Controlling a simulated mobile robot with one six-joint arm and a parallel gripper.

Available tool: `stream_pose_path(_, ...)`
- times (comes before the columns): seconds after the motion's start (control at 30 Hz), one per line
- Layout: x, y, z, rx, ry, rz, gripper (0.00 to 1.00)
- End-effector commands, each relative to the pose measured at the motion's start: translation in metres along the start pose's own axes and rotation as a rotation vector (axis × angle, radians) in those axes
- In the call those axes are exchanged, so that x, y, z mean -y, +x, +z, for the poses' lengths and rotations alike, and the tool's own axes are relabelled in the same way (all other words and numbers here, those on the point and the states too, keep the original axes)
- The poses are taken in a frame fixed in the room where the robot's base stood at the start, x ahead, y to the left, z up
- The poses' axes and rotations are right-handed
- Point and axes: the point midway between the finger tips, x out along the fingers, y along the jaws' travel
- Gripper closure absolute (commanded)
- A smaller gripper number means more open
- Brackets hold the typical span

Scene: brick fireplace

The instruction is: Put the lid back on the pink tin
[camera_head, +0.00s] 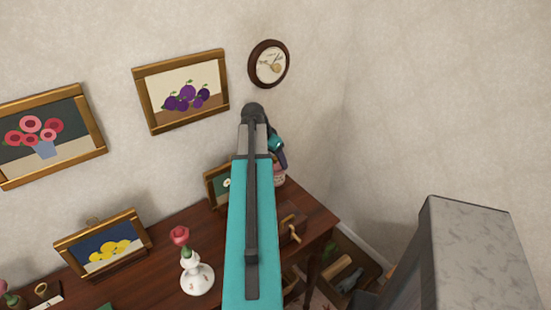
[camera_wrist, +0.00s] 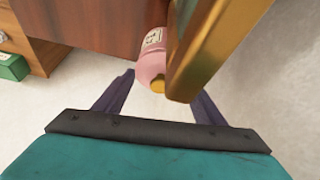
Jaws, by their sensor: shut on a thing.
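The pink tin (camera_wrist: 151,67) lies between my fingers in the wrist view, with a white label and a small gold end piece (camera_wrist: 158,86) towards me. I cannot tell whether that piece is the lid, or where lid and tin part. In the head view the pink tin (camera_head: 280,178) shows at the right back of the desk, partly behind my arm. My gripper (camera_wrist: 167,83), with dark purple fingers, is shut at the tin; the left fingertip is close against its pink side. The right fingertip is partly hidden by a gold frame (camera_wrist: 208,45).
The brown desk (camera_head: 320,221) holds a white vase (camera_head: 197,276) with a pink flower, a picture of lemons (camera_head: 104,250) and a small picture frame (camera_head: 212,188). A green box (camera_wrist: 12,66) is at left in the wrist view.

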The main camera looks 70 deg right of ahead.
Motion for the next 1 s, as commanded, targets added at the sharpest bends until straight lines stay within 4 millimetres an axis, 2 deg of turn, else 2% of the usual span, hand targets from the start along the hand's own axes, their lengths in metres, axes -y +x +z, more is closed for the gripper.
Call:
stream_pose_path(0.77, -0.0001, 0.0003, 0.0000, 0.000, 0.000, 0.000, 0.58)
stream_pose_path(0.8, -0.0001, 0.0003, 0.0000, 0.000, 0.000, 0.000, 0.33)
stream_pose_path(0.9, -0.0001, 0.0003, 0.0000, 0.000, 0.000, 0.000, 0.16)
stream_pose_path(1.0, -0.0001, 0.0003, 0.0000, 0.000, 0.000, 0.000, 0.14)
